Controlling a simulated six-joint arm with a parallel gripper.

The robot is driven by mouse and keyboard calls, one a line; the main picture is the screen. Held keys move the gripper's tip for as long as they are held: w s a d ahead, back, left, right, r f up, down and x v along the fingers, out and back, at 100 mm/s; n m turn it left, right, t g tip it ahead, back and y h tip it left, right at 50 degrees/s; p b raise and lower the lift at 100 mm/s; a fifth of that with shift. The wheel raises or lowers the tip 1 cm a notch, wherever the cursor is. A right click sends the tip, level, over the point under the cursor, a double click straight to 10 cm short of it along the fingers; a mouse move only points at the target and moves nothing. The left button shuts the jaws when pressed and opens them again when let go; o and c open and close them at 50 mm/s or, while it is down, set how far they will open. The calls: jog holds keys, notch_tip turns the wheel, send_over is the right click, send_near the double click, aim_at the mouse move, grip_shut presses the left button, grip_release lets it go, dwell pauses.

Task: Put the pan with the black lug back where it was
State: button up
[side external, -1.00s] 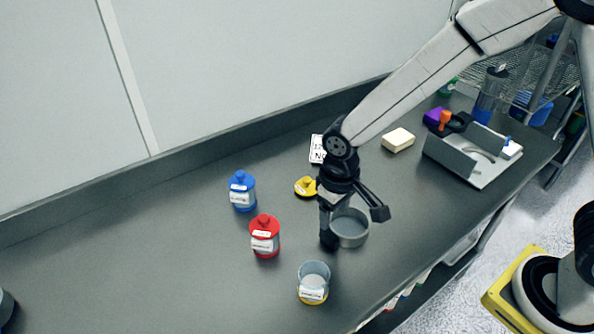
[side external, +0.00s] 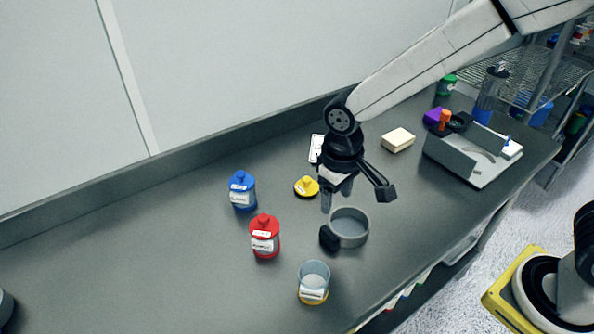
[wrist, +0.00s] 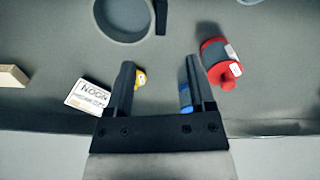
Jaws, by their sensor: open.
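The round grey pan (side external: 352,240) sits on the dark counter, with its black lug (side external: 328,239) on its left side. The pan (wrist: 98,24) also shows at the top edge of the wrist view, partly cut off, with its lug (wrist: 161,18) at its right. My gripper (side external: 356,198) is open and empty, above the counter and behind the pan in the side view. Its fingers are clear of the lug.
A red jar (side external: 265,238), a blue jar (side external: 242,192) and a clear cup with a yellow base (side external: 313,283) stand left of and before the pan. A yellow lid (side external: 306,187), a label card (side external: 316,149) and a cream block (side external: 398,140) lie behind.

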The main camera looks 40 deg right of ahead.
jog(key=s+d+m+t, duration=0.1)
jog(key=s+d, duration=0.2)
jog(key=d, duration=0.4)
jog(key=s+d+m+t, duration=0.1)
jog(key=s+d, duration=0.3)
jog(key=d, duration=0.3)
jog(key=shift+s+d+f+t, duration=0.15)
jog(key=shift+s+d+t, duration=0.05)
jog(key=shift+d+t, duration=0.1)
